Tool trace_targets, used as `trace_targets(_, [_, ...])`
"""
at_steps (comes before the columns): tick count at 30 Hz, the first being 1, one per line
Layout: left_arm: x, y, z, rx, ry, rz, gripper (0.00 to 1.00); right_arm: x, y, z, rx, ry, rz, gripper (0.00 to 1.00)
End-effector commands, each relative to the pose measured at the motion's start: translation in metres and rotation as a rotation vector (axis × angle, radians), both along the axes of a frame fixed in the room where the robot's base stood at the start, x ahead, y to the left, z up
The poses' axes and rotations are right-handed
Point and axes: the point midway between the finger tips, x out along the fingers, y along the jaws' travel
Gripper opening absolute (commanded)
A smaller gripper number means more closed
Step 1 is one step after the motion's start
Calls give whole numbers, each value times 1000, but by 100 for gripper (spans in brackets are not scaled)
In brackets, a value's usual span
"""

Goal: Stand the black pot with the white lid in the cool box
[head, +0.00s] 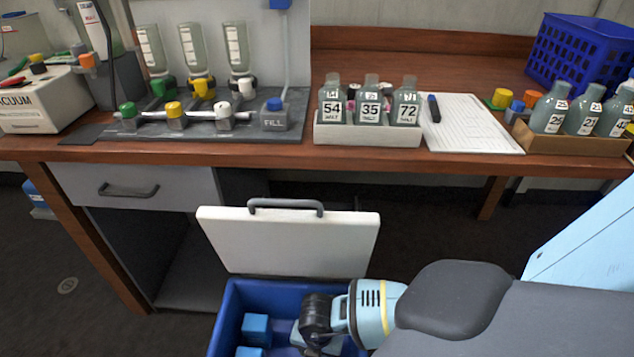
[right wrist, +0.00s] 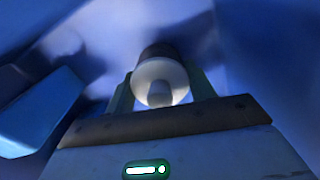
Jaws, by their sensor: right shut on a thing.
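The blue cool box (head: 228,318) stands on the floor in front of the bench, its white lid (head: 290,240) with a grey handle raised. My right arm reaches down into the box. In the right wrist view my right gripper (right wrist: 162,88) is shut on the black pot with the white lid (right wrist: 160,72), whose white lid and grey knob face the camera between the fingers. Blue surfaces surround the pot. Whether its base touches the box floor I cannot tell. In the head view my own arm hides the pot. My left gripper is not in view.
Blue blocks (head: 256,328) lie in the left part of the box; one shows close at the left in the right wrist view (right wrist: 38,112). On the bench stand a white tray (head: 368,134) of bottles, a clipboard (head: 475,130) and a blue basket (head: 580,55).

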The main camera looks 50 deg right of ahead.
Motion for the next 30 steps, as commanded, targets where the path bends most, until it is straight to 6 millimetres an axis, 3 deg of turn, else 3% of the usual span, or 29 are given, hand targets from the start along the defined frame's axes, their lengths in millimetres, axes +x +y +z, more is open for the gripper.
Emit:
trace_targets(5, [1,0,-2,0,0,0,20,0,1,-4,1,0,0,38])
trace_targets(6, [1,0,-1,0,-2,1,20,0,0,-3,1,0,0,58])
trace_targets(10, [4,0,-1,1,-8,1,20,0,0,-3,0,0,0,75])
trace_targets(22, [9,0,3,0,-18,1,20,0,0,4,0,-1,1,76])
trace_targets(30, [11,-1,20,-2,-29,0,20,1,0,52,0,-4,0,76])
